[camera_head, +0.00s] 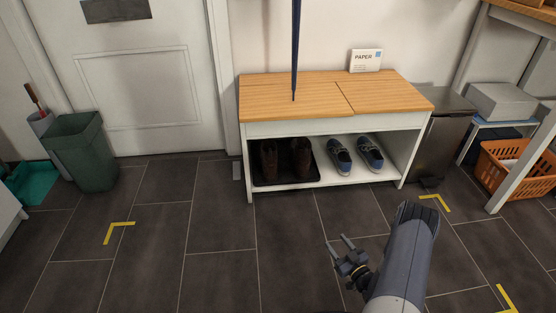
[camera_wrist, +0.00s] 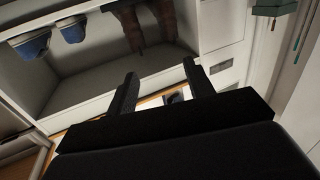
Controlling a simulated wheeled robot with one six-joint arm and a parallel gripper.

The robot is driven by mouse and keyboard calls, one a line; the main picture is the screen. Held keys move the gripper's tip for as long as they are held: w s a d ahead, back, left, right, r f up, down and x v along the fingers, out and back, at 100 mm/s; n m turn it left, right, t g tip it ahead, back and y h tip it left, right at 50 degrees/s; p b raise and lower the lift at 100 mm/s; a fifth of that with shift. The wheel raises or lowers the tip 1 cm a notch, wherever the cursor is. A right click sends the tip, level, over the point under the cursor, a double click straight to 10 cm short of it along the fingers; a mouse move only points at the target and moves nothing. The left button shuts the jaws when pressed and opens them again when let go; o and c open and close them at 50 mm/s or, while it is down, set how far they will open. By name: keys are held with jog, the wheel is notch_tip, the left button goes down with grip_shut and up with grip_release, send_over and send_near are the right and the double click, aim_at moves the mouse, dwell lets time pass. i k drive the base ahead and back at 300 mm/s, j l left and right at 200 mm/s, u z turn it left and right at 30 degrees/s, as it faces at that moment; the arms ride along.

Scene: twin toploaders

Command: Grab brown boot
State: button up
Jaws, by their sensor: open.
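Two brown boots stand side by side on a dark tray (camera_head: 262,181) in the left of the bench's open lower shelf. They are the left boot (camera_head: 268,159) and the right boot (camera_head: 301,157) in the head view. In the wrist view, which looks upside down, brown boots (camera_wrist: 164,20) show at the top, beyond the fingers. My gripper (camera_head: 340,244) is open and empty. It is in front of the bench, above the floor, to the right of the boots in the head view. Both fingers (camera_wrist: 159,70) show in the wrist view, touching nothing.
Blue shoes (camera_head: 355,155) stand right of the boots. The white bench (camera_head: 250,196) has a wooden top (camera_head: 300,90); a blue pole-like object (camera_head: 295,50) hangs or stands above it. A green bin (camera_head: 85,150) is left, an orange crate (camera_head: 500,175) right. The floor in front is clear.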

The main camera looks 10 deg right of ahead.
aim_at(266, 152)
jog(key=i+j+z, duration=0.1)
jog(key=i+j, duration=0.15)
jog(key=i+j+z, duration=0.1)
jog(key=j, duration=0.3)
jog(key=i+j+z, duration=0.1)
jog(key=i+j, duration=0.25)
jog(key=i+j+z, duration=0.1)
jog(key=j, duration=0.25)
jog(key=i+j+z, duration=0.1)
jog(key=i+j, duration=0.2)
jog(key=i+j+z, duration=0.15)
jog(key=j, duration=0.3)
jog(key=i+j, duration=0.3)
jog(key=i, duration=0.15)
